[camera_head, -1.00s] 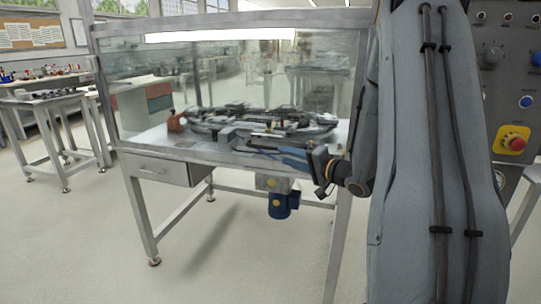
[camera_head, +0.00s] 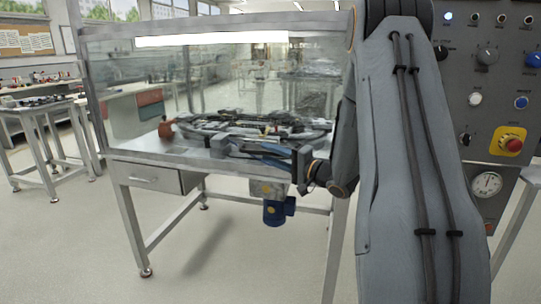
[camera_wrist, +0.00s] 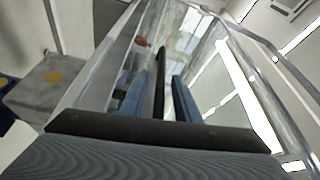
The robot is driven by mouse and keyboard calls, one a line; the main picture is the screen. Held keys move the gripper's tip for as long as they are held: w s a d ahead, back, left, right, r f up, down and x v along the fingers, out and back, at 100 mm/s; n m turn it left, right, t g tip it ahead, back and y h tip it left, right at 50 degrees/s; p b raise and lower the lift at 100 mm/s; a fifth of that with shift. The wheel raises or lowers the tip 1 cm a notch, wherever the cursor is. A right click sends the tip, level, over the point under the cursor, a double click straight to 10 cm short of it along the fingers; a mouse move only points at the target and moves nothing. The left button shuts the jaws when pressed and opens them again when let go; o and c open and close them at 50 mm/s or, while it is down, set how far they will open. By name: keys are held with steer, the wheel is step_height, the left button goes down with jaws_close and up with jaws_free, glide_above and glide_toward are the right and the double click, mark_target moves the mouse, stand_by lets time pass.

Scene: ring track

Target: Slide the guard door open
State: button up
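The guard door (camera_head: 130,90) is a clear panel in a grey metal frame, on the front of the bench enclosure. It appears to cover the front; I cannot make out a gap. A dark upright bar, likely the door handle (camera_wrist: 160,75), stands between my blue fingers in the wrist view. In the head view a grey block-like handle part (camera_head: 217,147) shows at the fingertips. My gripper (camera_head: 235,148) reaches in from the right, at the panel's lower part. Its fingers also show in the wrist view (camera_wrist: 159,92), apart, with a visible gap on each side of the bar.
Behind the panel lies the ring track (camera_head: 250,125) with an orange-brown part (camera_head: 166,129) at its left. A drawer (camera_head: 147,176) and a blue motor (camera_head: 276,212) are below. A control panel (camera_head: 490,90) with a red stop button stands right. The floor in front is clear.

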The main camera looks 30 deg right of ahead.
steer(key=shift+w, duration=0.1)
jaws_close()
steer(key=shift+r, duration=0.1)
step_height(320, 180, up, 34)
steer(key=p, duration=2.7)
steer(key=shift+f, duration=0.25)
jaws_free()
steer(key=shift+f, duration=0.1)
steer(key=b, duration=0.3)
glide_toward(271, 44)
steer(key=a, duration=0.1)
steer(key=s+a, duration=0.1)
steer(key=shift+a, duration=0.3)
